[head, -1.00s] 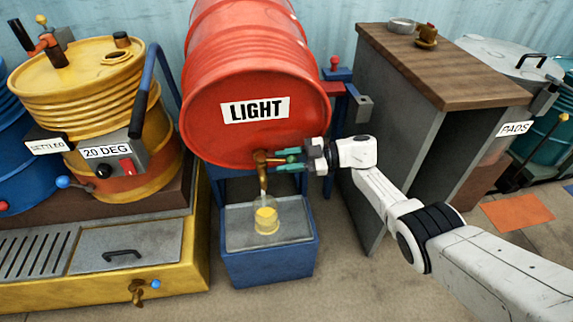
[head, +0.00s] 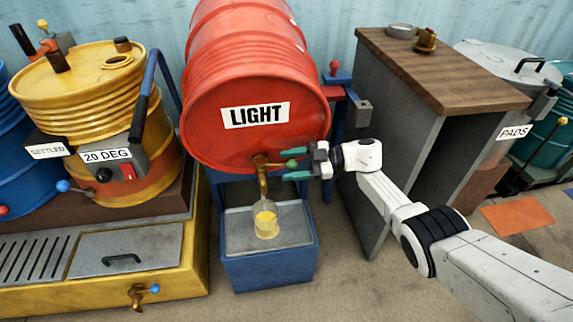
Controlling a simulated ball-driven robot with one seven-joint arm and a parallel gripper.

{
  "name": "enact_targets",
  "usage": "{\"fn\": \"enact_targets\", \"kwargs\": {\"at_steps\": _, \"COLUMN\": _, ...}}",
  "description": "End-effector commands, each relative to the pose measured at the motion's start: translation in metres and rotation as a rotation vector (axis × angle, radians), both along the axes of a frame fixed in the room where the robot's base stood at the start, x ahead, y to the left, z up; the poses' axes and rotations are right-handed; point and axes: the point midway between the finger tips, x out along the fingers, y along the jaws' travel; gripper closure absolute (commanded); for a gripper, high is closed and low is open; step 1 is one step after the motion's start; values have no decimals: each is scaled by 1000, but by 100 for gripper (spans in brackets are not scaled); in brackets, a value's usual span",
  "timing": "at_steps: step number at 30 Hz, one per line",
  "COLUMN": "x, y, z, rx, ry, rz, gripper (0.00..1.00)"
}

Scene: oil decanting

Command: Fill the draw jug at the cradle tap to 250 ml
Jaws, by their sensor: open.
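The red drum labelled LIGHT (head: 255,85) lies on its side in a blue cradle. Its brass tap (head: 263,180) sticks out low on the front face, with a green-knobbed lever (head: 291,163) pointing right. The clear jug (head: 266,222) stands under the spout on the grey top of a blue box, with yellow oil in it. The level against any marks is too small to read. My gripper (head: 296,162) is open at the right of the tap, its green fingers above and below the lever knob; contact cannot be told.
A yellow drum (head: 80,90) marked 20 DEG stands at left over a yellow tray with a grated top. A wood-topped cabinet (head: 440,65) stands at right, with a PADS bin behind it. Bare floor (head: 350,285) lies in front.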

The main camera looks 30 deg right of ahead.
Motion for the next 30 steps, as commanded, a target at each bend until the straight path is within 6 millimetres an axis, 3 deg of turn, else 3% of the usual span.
{"fn": "enact_targets", "kwargs": {"at_steps": 9, "x": -29, "y": -54, "z": 11, "rx": -1, "ry": 0, "rz": -4, "gripper": 40}}
{"fn": "enact_targets", "kwargs": {"at_steps": 15, "x": -41, "y": -75, "z": 14, "rx": 0, "ry": 0, "rz": -2, "gripper": 40}}
{"fn": "enact_targets", "kwargs": {"at_steps": 26, "x": -45, "y": -80, "z": 15, "rx": 0, "ry": 0, "rz": -1, "gripper": 40}}
{"fn": "enact_targets", "kwargs": {"at_steps": 30, "x": -42, "y": -73, "z": 17, "rx": 10, "ry": -23, "rz": 0, "gripper": 51}}
